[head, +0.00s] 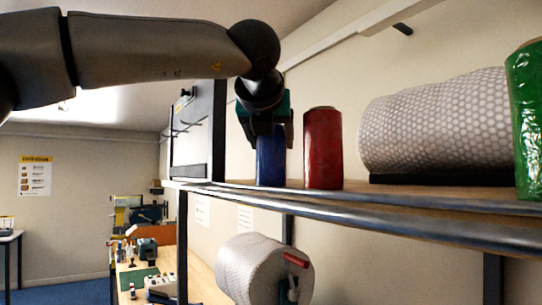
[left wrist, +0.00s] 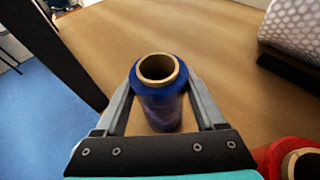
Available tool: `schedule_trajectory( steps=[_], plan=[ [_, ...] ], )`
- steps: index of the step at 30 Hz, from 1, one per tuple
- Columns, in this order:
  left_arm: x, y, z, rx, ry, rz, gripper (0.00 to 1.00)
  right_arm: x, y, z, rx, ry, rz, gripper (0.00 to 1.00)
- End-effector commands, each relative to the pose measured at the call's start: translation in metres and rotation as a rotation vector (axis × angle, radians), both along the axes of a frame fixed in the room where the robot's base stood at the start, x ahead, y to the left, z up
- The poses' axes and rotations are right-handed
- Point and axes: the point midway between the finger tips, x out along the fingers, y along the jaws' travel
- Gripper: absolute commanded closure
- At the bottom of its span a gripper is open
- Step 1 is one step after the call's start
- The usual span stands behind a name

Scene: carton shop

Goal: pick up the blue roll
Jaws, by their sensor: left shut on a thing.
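The blue roll (head: 270,160) stands upright on the wooden shelf (head: 355,187), left of a red roll. My left gripper (head: 267,132) reaches down over it from above, and its fingers hide the upper part of the roll in the head view. In the left wrist view the blue roll (left wrist: 160,98) shows its open cardboard core, with one finger of my left gripper (left wrist: 160,90) on each side. The gripper is shut on the roll. I cannot tell any gap under the roll. My right gripper is not in view.
The red roll (head: 322,148) stands close on the right. A bubble-wrap roll (head: 437,125) and a green roll (head: 526,115) are farther right. A metal rail (head: 390,222) runs along the shelf front. A dark upright frame (head: 218,130) is at the left end.

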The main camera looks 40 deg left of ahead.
Motion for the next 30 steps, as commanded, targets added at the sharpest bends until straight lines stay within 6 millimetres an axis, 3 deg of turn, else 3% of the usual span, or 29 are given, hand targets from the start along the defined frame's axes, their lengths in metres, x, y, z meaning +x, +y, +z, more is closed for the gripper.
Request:
schedule_trajectory(
  steps=[6,16,30],
  plan=[
    [0.0,0.0,0.002,0.001,-0.004,-0.001,1.0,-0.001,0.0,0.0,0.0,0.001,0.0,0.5],
    [0.0,-0.001,0.01,0.001,-0.005,-0.001,1.0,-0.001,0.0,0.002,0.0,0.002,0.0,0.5],
    [0.001,0.0,0.087,-0.001,-0.004,0.0,1.0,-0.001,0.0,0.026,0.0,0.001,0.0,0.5]
  ],
)
